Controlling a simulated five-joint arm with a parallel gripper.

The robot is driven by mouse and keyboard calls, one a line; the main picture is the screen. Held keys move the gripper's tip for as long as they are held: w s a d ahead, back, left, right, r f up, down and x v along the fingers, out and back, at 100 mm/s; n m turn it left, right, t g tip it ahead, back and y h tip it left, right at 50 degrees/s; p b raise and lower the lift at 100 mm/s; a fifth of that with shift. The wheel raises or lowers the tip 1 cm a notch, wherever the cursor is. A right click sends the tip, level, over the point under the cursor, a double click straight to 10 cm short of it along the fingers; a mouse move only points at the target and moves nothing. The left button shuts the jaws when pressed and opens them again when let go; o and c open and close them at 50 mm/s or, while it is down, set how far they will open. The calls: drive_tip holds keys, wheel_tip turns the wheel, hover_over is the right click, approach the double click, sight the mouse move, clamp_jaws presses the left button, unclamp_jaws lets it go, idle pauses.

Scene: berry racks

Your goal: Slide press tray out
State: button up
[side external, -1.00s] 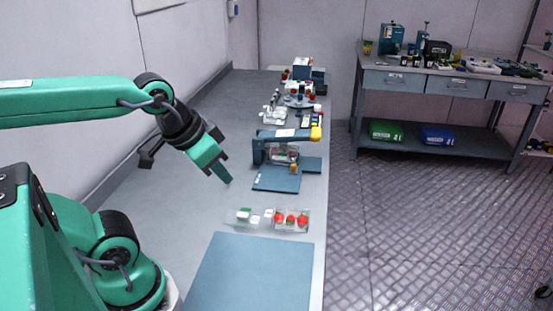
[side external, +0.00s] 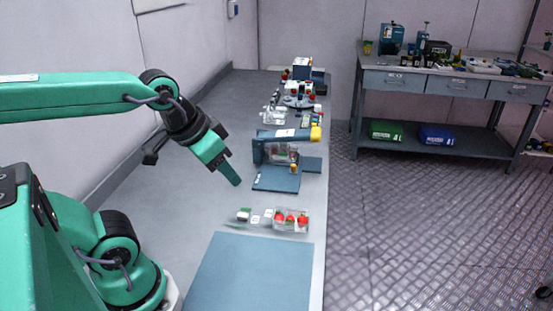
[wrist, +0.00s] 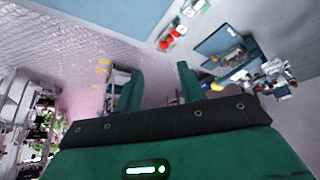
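The press (side external: 258,152) is a blue frame with a yellow-ended top bar, standing on the bench beyond my gripper. A clear container with red contents sits inside it. A flat blue plate (side external: 272,182) lies at its front; I cannot tell whether this is the press tray or a fixed base. The press also shows at upper right in the wrist view (wrist: 226,42). My gripper (side external: 236,181) hangs above the bench, left of the plate and apart from it. In the wrist view its green fingers (wrist: 159,69) are spread with nothing between them.
A clear box with red berries and white-topped items (side external: 290,221) lies in front of the press. A blue mat (side external: 250,275) is nearer. Other equipment (side external: 300,88) stands farther back. The bench left of the press is clear; its right edge is close to the press.

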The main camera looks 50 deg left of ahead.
drive_tip(key=w+a, duration=0.3)
drive_tip(key=w, duration=0.6)
drive_tip(key=n+g+y, duration=0.1)
drive_tip(key=n+y, duration=0.1)
drive_tip(key=n, duration=0.2)
hover_over(293, 165)
drive_tip(key=s+d, duration=0.1)
drive_tip(key=s, duration=0.2)
wheel_tip(293, 165, down, 16)
drive_tip(key=shift+s+d+r, duration=0.15)
drive_tip(key=shift+r, duration=0.05)
drive_tip(key=shift+f, duration=0.1)
drive_tip(key=shift+x, duration=3.8)
drive_tip(key=shift+s+d, duration=0.1)
drive_tip(key=shift+d, duration=0.1)
